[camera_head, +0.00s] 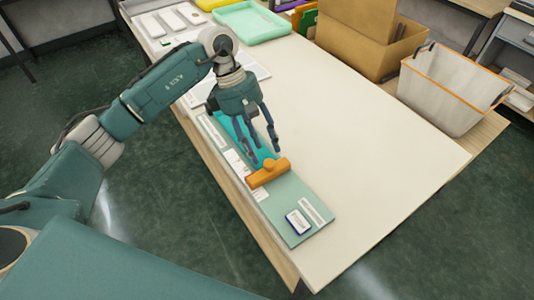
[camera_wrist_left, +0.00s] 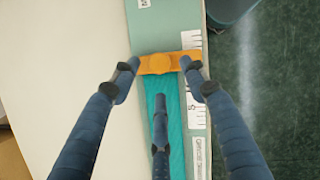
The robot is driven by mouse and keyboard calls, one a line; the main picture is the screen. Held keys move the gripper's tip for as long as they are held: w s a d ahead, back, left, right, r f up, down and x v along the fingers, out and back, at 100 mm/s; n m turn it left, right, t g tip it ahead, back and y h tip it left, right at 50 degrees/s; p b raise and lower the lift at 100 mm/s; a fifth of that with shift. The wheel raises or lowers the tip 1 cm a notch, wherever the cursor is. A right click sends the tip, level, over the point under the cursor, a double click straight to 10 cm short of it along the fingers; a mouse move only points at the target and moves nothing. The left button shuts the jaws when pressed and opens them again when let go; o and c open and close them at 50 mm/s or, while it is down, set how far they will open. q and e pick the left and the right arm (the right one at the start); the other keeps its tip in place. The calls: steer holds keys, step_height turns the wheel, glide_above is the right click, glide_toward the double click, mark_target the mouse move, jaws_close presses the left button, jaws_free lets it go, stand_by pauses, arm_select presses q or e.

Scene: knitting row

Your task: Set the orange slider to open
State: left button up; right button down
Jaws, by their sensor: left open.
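The orange slider (camera_head: 268,172) lies across a long pale green board (camera_head: 283,205) near the table's left edge. It has a round knob in its middle. In the left wrist view the slider (camera_wrist_left: 165,63) sits at the end of a turquoise strip (camera_wrist_left: 176,125), beside a white number scale (camera_wrist_left: 194,95). My left gripper (camera_head: 263,153) is open, pointing down just behind the slider. In the left wrist view its two side fingertips (camera_wrist_left: 160,72) appear on either side of the knob, with the third finger over the strip. Contact cannot be told. My right gripper is not in view.
A small blue-and-white label block (camera_head: 298,222) is on the board's near end. A mint tray (camera_head: 252,22), a cardboard box (camera_head: 365,45) and a white bin (camera_head: 452,90) stand further back. The middle of the table (camera_head: 370,150) is clear.

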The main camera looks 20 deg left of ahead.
mark_target(268, 163)
arm_select(q)
steer(key=shift+p+x, duration=0.5)
steer(key=shift+x, duration=1.85)
steer(key=shift+c, duration=0.2)
